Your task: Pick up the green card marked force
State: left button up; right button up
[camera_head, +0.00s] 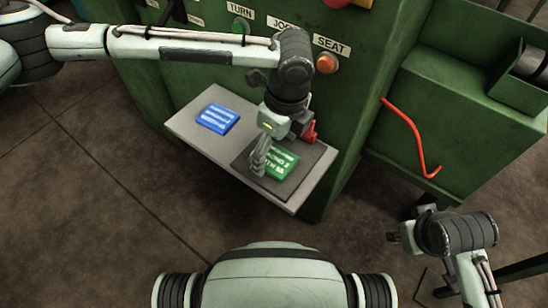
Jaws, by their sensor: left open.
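The green card (281,163) lies on a dark mat (299,181) at the right end of a grey shelf. Its white print is partly hidden and too small to read with certainty. My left gripper (258,166) is open and points down at the card's left edge, covering part of it. I cannot tell whether the fingers touch the card. My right gripper (394,237) is at the lower right, away from the shelf, and its fingers are too small to judge.
A blue card (217,118) lies on the left part of the grey shelf (190,124). A red object (309,132) stands behind the green card. The green machine (350,110) rises behind the shelf, with labelled buttons. A red bent bar (412,133) is at right. Open floor lies in front.

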pick_arm(q)
jog(key=shift+f, duration=0.9)
jog(key=shift+w, duration=0.1)
jog(key=shift+c, duration=0.4)
jog(key=c, duration=1.2)
jog(key=shift+r, duration=0.1)
